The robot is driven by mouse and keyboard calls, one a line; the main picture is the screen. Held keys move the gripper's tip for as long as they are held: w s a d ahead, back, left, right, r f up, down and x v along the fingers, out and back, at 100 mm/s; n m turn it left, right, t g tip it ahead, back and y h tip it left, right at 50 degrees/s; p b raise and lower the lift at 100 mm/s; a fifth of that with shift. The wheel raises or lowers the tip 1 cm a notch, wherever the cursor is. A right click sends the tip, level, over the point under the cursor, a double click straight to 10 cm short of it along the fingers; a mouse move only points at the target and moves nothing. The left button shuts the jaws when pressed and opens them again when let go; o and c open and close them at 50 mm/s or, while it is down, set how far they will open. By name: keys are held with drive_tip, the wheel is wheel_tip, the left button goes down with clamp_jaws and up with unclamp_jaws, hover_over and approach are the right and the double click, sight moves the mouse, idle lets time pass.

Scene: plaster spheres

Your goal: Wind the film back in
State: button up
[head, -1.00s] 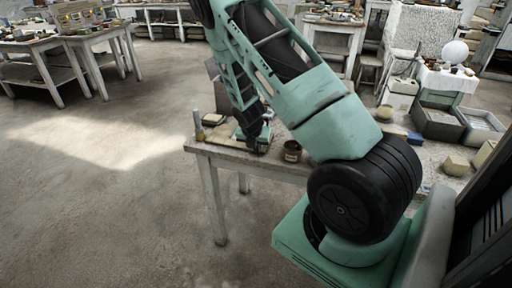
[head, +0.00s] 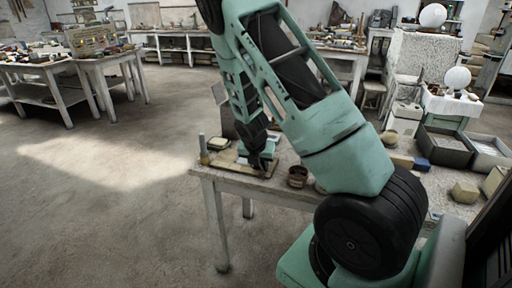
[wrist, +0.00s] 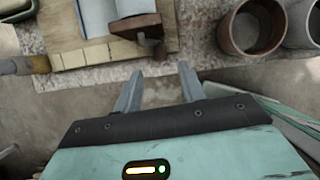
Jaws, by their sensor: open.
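No film that I can make out shows in either view. In the wrist view a pale wooden board (wrist: 75,58) lies on the worktable. On it stands a blue and white object (wrist: 98,15), cut off by the top edge, beside a brown block (wrist: 136,27) with a dark knob or post (wrist: 152,46) at its lower right. My gripper (wrist: 159,82) is open and empty. Its fingertips appear just below the knob, apart from it, over the table's edge. In the head view my gripper (head: 264,168) is low over the table, partly hiding the board (head: 226,159).
A brown jar (wrist: 238,45) and a grey jar (wrist: 301,25) stand right of my gripper. A tan-and-grey tool or bottle (wrist: 30,65) is at the left. The worktable (head: 235,184) holds grey trays (head: 441,150) farther right. The floor (head: 110,210) at left is clear.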

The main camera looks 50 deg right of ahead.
drive_tip(key=v, duration=1.2)
drive_tip(key=c, duration=0.4)
drive_tip(key=shift+s+d+f, duration=0.15)
drive_tip(key=shift+s+d, duration=0.05)
drive_tip(key=shift+d, duration=0.05)
drive_tip(key=c, duration=0.5)
drive_tip(key=s+d+f+m+b, duration=0.1)
drive_tip(key=s+d+f+m+g+y, duration=0.1)
drive_tip(key=m, duration=0.1)
drive_tip(key=s+d+f+m+b, duration=0.1)
drive_tip(key=d+m, duration=0.1)
drive_tip(key=shift+s+f+g+y+b, duration=0.1)
drive_tip(key=shift+s+g+y+b, duration=0.2)
drive_tip(key=shift+b, duration=0.05)
clamp_jaws()
drive_tip(key=m+t+y+b, duration=0.5)
drive_tip(key=m+t+y, duration=0.1)
drive_tip(key=m, duration=0.7)
approach(263, 172)
drive_tip(key=p+x, duration=0.1)
drive_tip(key=x, duration=0.6)
drive_tip(key=shift+p, duration=0.4)
